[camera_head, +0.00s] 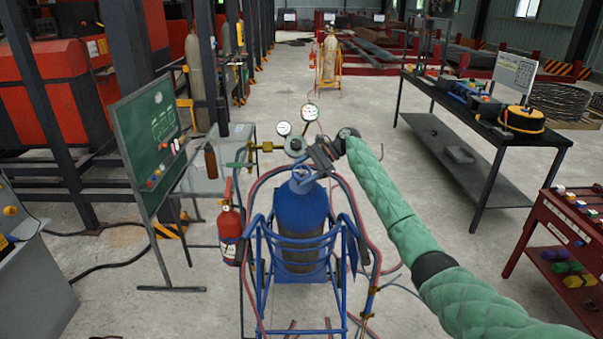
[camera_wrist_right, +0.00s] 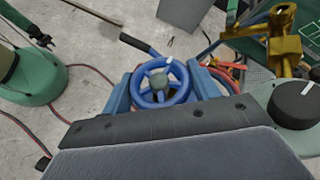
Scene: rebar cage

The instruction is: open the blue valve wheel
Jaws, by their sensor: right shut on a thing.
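The blue valve wheel (camera_wrist_right: 153,91) shows in the right wrist view as a spoked ring with a grey-green hub and a white mark on its rim. It sits on top of the blue gas cylinder (camera_head: 300,214), which stands upright in a blue cart (camera_head: 262,262). In the head view my right gripper (camera_head: 309,172) is at the cylinder's top and partly hides the wheel. In the wrist view the blue wheel lies between two blue side pieces, and the gripper is shut on it.
Two round gauges (camera_head: 310,112) and a brass regulator (camera_head: 267,147) sit just behind the wheel. A red extinguisher (camera_head: 229,232) hangs left of the cart. Red hoses loop around the cart. A chalkboard (camera_head: 152,140) stands left, a black table (camera_head: 470,160) right.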

